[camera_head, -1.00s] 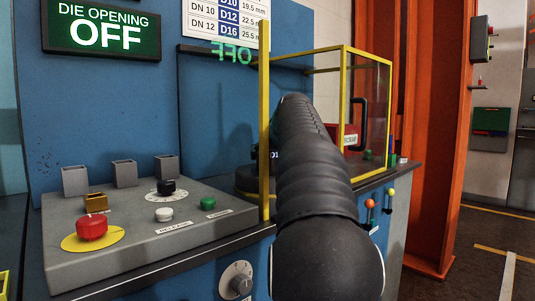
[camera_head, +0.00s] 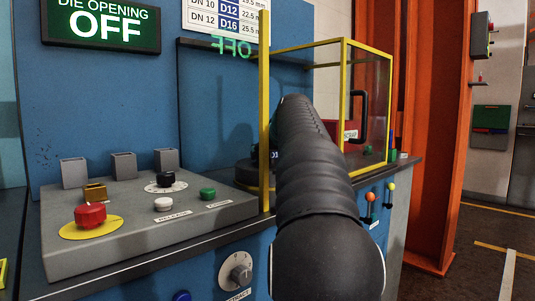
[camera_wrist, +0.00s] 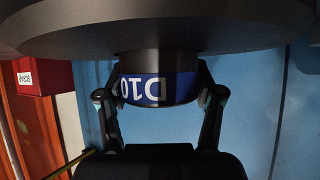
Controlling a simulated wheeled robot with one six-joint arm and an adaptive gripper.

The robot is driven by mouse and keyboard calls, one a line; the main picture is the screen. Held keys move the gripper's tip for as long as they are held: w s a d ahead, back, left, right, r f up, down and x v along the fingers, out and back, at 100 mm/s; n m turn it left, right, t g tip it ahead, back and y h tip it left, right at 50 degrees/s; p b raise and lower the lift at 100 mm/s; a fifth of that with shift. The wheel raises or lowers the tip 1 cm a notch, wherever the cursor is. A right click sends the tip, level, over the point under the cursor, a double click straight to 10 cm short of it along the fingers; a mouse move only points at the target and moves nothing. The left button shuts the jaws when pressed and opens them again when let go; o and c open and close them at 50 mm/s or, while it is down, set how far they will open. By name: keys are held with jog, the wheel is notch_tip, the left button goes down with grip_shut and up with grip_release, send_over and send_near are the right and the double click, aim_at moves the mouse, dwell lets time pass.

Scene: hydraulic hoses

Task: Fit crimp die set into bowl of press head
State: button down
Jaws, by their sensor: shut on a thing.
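My gripper (camera_wrist: 160,92) is shut on a dark round die set (camera_wrist: 160,58), holding it between its two fingers. The die set has a blue band marked D10, seen upside down in the wrist view. A wide dark disc of the press head (camera_wrist: 160,25) fills the top of that view, against or very close to the die set. I cannot tell whether the die set is seated in the bowl. In the head view my black arm hides most of the press head and my gripper. A bit of the D1 marking (camera_head: 274,155) shows beside the arm.
A yellow-framed clear guard (camera_head: 343,90) stands around the press area. A grey control panel (camera_head: 135,235) with a red button (camera_head: 90,214) is at left. A sign (camera_head: 102,24) reads DIE OPENING OFF. A red scrap box (camera_wrist: 28,75) shows in the wrist view.

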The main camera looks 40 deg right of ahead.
jog(key=shift+f, duration=0.2)
jog(key=shift+c, duration=0.6)
grip_release()
jog(key=shift+o, duration=0.2)
jog(key=shift+f, duration=0.15)
jog(key=v, duration=1.2)
jog(key=shift+s, duration=0.1)
